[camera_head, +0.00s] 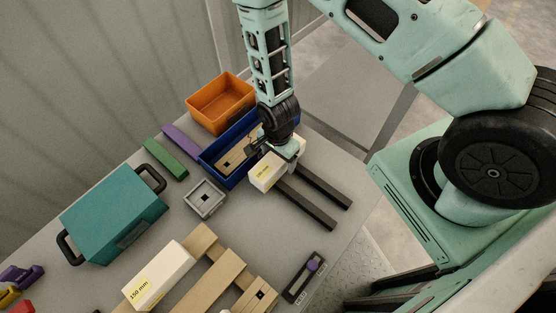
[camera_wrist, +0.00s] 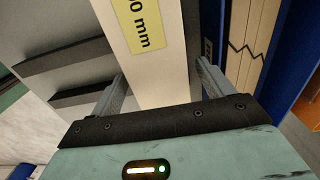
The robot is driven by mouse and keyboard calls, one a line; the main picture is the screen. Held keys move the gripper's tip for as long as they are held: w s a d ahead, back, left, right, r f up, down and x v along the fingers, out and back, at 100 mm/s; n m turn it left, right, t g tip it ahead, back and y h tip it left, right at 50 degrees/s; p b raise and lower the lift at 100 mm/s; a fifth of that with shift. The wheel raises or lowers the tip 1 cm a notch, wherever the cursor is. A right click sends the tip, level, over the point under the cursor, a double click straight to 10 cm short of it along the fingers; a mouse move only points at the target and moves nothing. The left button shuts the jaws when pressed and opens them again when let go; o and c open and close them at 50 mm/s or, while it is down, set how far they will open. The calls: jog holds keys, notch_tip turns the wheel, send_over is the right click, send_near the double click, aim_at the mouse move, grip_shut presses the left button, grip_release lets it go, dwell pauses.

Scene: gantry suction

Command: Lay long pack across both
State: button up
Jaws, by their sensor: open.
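A white long pack (camera_head: 263,182) with a yellow label lies at the upper-left ends of two dark parallel bars (camera_head: 322,191) (camera_head: 303,205). It seems to rest across both, but its underside is hidden. My gripper (camera_head: 284,152) is just over this pack. In the wrist view my gripper (camera_wrist: 163,85) is open, with one finger on each side of the white pack (camera_wrist: 168,80). The dark bars (camera_wrist: 65,60) show to its left there. A second white pack (camera_head: 165,275), labelled 150 mm, lies on the wooden pallet (camera_head: 215,280).
A blue tray (camera_head: 212,164) holding wooden boards stands close beside the pack, with an orange bin (camera_head: 218,103) behind it. A teal case (camera_head: 113,213), a small grey square tray (camera_head: 205,198), green (camera_head: 166,158) and purple (camera_head: 181,140) bars, and a slider panel (camera_head: 303,277) are around.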

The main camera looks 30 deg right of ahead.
jog(key=c, duration=1.2)
jog(key=shift+c, duration=1)
jog(key=shift+r, duration=0.1)
